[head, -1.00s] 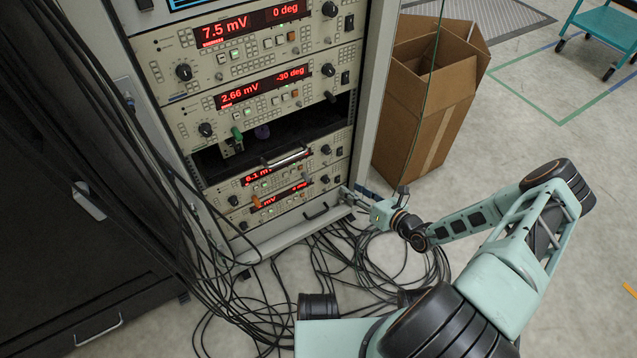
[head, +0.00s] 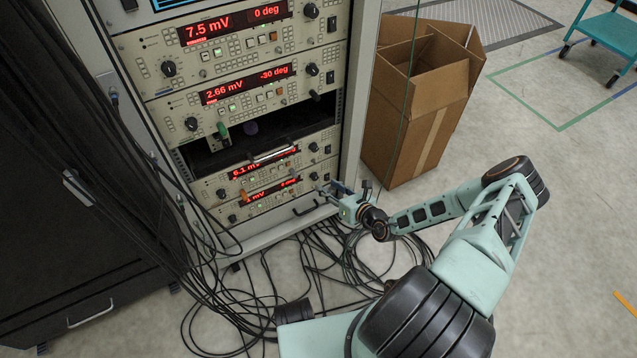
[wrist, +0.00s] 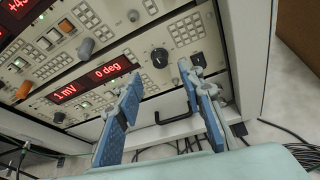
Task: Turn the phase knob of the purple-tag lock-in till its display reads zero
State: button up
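The rack holds several lock-ins with red displays. My gripper (head: 331,190) is low, near the right end of the bottom lock-in (head: 265,197). In the wrist view, my gripper (wrist: 160,74) is open and empty, its blue fingers apart. The bottom unit's black knob (wrist: 160,58) appears between and beyond the fingertips; its display reads 0 deg.
A green tag (head: 222,130) and an orange tag (head: 243,194) hang on the rack front. Black cables (head: 290,255) cover the floor below. An open cardboard box (head: 405,135) stands right of the rack.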

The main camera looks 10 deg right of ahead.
aim_at(316, 178)
jog(key=b+x, duration=0.1)
jog(key=x, duration=0.5)
jog(key=shift+b, duration=0.4)
jog(key=shift+c, duration=0.2)
grip_shut()
